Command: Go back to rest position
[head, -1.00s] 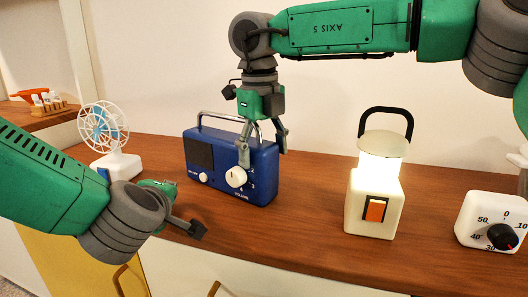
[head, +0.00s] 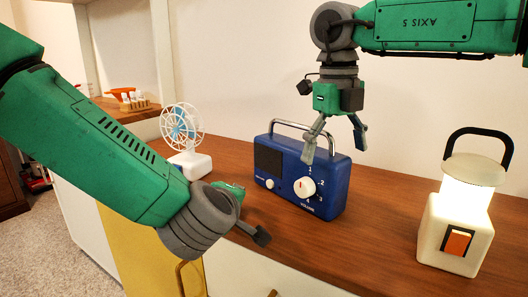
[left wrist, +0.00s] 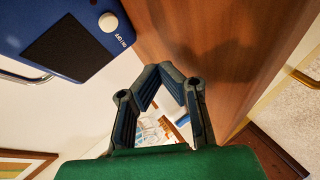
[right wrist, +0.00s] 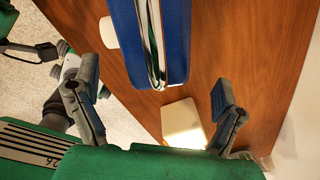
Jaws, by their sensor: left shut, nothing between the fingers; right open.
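My right gripper (head: 334,150) is open and empty, pointing down. In the head view its fingers overlap the upper part of the blue radio (head: 331,196), above the white volume knob (head: 305,187). In the right wrist view the open fingers (right wrist: 155,84) have the radio (right wrist: 176,45) between and beyond them. My left gripper (head: 238,195) is mostly hidden behind its own wrist in the head view, low in front of the radio. The left wrist view shows its fingers (left wrist: 165,72) shut and empty, with the radio (left wrist: 85,60) at upper left.
A white fan (head: 190,163) stands left of the radio. A lit lantern (head: 440,232) stands on the right, with an orange switch. The wooden counter (head: 385,200) is clear between radio and lantern. A rack of small items (head: 130,98) sits at the far left.

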